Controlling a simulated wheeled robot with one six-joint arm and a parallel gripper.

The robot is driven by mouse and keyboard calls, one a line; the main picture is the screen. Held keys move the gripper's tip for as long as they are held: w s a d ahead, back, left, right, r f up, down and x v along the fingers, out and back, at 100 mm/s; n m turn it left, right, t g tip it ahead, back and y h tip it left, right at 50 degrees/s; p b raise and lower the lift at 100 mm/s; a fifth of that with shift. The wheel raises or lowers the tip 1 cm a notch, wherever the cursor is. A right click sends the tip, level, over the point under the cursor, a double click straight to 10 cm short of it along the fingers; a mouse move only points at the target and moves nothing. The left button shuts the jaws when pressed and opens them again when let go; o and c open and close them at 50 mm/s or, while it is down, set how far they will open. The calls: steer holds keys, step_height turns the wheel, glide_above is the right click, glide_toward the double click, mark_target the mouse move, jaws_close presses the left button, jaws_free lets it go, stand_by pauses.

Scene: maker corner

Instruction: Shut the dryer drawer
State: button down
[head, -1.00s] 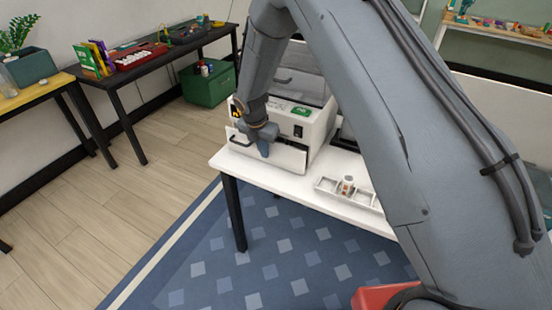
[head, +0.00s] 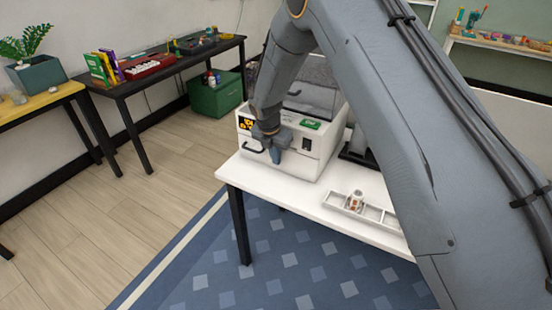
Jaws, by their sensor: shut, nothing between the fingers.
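The white dryer (head: 326,143) stands on the white table, with a see-through lid (head: 312,97) on top. Its drawer (head: 299,165) is at the lower front and looks flush, or nearly flush, with the body. The black drawer handle (head: 252,148) shows to the left of my gripper. My gripper (head: 276,157) is shut and empty, pointing down at the middle of the drawer front. It looks in contact with the front or very close to it; I cannot tell which. It hides part of the drawer front.
A white divided tray (head: 376,213) with a small spool-like item (head: 356,199) lies on the white table (head: 290,194), right of the dryer. A dark object (head: 356,151) stands beside the dryer. A green box (head: 216,97) sits behind on the floor. The wooden floor at left is clear.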

steer(key=shift+s+a+r+p, duration=0.1)
steer(key=shift+s+a+p, duration=0.1)
steer(key=shift+s, duration=0.35)
steer(key=shift+s+a+p, duration=0.1)
steer(key=shift+s+p, duration=0.05)
steer(key=shift+s, duration=0.4)
steer(key=s+a+b+v, duration=0.1)
steer(key=b+v, duration=0.2)
steer(key=v, duration=0.7)
steer(key=s+d+r+m, duration=0.2)
steer(key=s+d+m, duration=1)
steer(key=m, duration=0.3)
steer(key=s+d+r+m+g+y, duration=0.1)
steer(key=s+d+r+m, duration=0.2)
steer(key=s+d+m, duration=1)
steer(key=s+m, duration=0.2)
steer(key=shift+r+m, duration=0.25)
steer(key=shift+m, duration=0.05)
steer(key=shift+d, duration=0.1)
